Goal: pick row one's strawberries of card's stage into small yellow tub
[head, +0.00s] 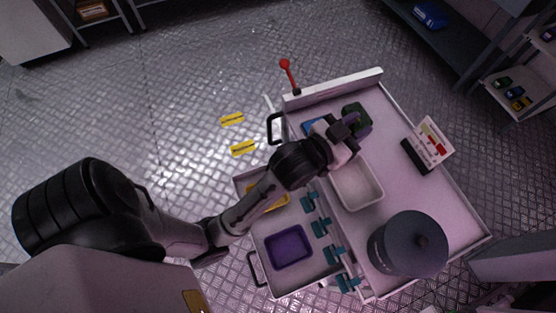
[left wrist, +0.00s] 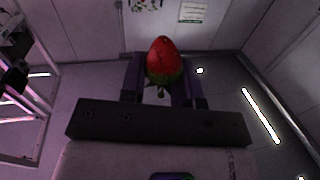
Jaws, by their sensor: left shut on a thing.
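My left gripper (head: 358,127) is over the upper part of the white cart. In the left wrist view, its purple fingers are shut on a strawberry (left wrist: 164,58), red with a green lower end and a short stem towards the palm. I cannot make out the strawberry in the head view. The small yellow tub (head: 278,201) stands in the cart's left side tray, partly hidden under my left arm. The card (head: 433,141) stands on the cart's right side, with red and other coloured marks too small to read. My right gripper is not in view.
A purple tub (head: 289,245) stands below the yellow one. A white bin (head: 358,184), teal clips (head: 320,228) and a dark grey drum (head: 408,244) occupy the cart. Blue (head: 316,125) and green (head: 355,113) items lie near the gripper. A red-knobbed lever (head: 286,68) rises at the cart's end.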

